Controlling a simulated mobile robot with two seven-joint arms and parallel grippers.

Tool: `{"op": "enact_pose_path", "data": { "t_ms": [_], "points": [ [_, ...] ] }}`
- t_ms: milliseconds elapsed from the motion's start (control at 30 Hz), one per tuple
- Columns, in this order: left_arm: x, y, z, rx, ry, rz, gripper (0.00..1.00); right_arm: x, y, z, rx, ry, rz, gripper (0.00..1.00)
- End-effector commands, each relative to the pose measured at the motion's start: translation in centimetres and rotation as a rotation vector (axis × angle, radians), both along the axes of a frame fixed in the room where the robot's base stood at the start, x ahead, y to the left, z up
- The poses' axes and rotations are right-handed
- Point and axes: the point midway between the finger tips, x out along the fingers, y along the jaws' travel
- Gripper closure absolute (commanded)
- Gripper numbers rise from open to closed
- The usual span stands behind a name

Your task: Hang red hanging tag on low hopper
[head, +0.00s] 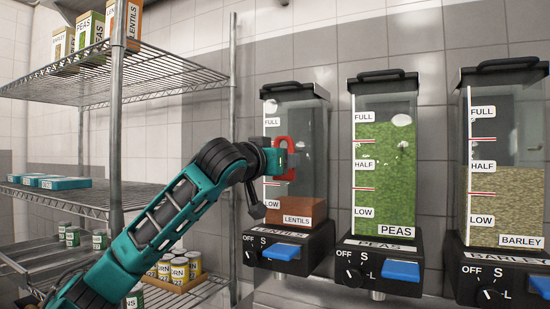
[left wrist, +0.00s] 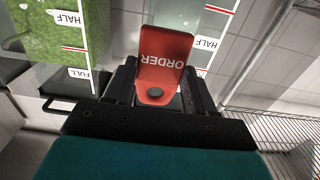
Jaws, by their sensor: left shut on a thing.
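A red hanging tag (left wrist: 165,57) marked ORDER is held between the fingers of my left gripper (left wrist: 158,92). In the head view the red tag (head: 281,148) shows at the front of the lentils hopper (head: 307,160), between the FULL and LOW labels. My left gripper (head: 274,161) is shut on it, and the arm partly covers the hopper's left side. The brown lentils sit around the LOW label, the lowest fill of the hoppers in view. I cannot tell whether the tag touches the hopper. My right gripper is not in view.
The peas hopper (head: 385,195) is filled above HALF, and the barley hopper (head: 505,210) to about HALF. Each has a blue lever and a dial below. A wire shelf rack (head: 150,83) with boxes and cans stands left, its post near my arm.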

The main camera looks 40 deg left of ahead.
Motion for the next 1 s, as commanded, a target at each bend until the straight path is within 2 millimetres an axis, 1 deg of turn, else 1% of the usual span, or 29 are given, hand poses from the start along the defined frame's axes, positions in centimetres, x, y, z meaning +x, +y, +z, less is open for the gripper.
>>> {"op": "enact_pose_path", "data": {
  "t_ms": [1000],
  "points": [
    [5.9,1.8,-0.3,-0.001,-0.001,-0.001,0.75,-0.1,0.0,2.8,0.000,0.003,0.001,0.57]
  ]
}}
